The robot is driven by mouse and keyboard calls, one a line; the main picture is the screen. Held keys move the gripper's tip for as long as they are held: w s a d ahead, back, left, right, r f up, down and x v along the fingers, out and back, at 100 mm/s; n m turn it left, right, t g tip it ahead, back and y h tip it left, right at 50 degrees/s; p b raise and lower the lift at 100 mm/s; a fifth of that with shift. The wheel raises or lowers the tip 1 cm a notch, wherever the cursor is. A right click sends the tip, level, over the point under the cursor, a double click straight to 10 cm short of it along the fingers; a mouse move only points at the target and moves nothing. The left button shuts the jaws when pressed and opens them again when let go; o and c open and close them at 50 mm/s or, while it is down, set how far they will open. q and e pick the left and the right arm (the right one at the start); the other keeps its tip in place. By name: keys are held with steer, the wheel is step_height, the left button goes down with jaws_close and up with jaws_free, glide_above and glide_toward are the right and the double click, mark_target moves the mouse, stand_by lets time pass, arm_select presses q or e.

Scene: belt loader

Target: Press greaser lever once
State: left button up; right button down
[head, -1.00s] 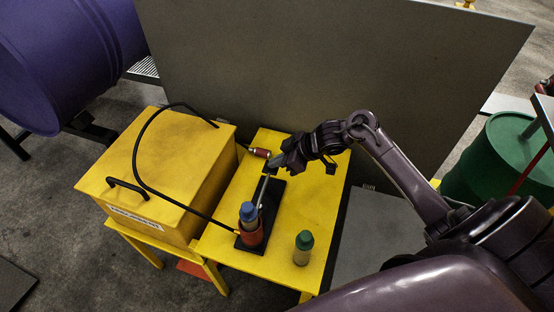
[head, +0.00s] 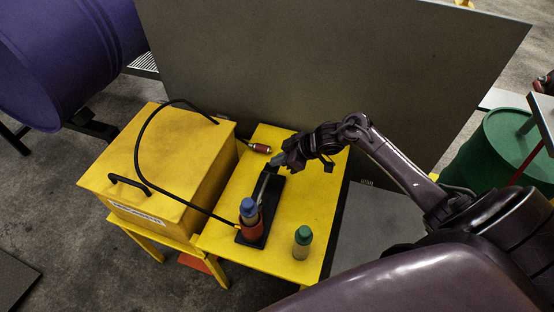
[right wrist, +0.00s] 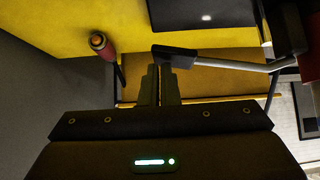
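The greaser stands on a black base plate (head: 272,198) on the yellow table. It has an orange-red body (head: 251,229) with a blue cap (head: 248,207). Its lever (head: 264,183) slants up and away from the body; in the right wrist view it is a grey rod (right wrist: 235,65) with a black end (right wrist: 175,54). My right gripper (head: 279,161) is at the lever's far end. In the right wrist view its fingers (right wrist: 160,72) are shut together, with the black end just beyond the tips. I cannot tell whether they touch. My left gripper is out of view.
A green-capped bottle (head: 303,242) stands on the table's near right. A red-handled tool (head: 260,148) lies behind the lever; a black hose (head: 143,140) arches over the yellow box (head: 170,160) at left. A grey panel (head: 330,70) stands behind the table.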

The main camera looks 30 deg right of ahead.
steer(key=r, duration=0.1)
steer(key=r+p, duration=0.1)
steer(key=r, duration=0.1)
steer(key=shift+w+d, duration=0.2)
steer(key=shift+d, duration=0.1)
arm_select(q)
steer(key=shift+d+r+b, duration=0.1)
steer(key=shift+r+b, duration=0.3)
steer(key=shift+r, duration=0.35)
arm_select(e)
steer(key=s+d+r, duration=0.3)
steer(key=d+r, duration=0.2)
steer(key=d, duration=0.1)
steer(key=shift+d+r, duration=0.3)
steer(key=shift+r, duration=0.05)
steer(key=shift+s+a, duration=0.1)
steer(key=shift+s, duration=0.05)
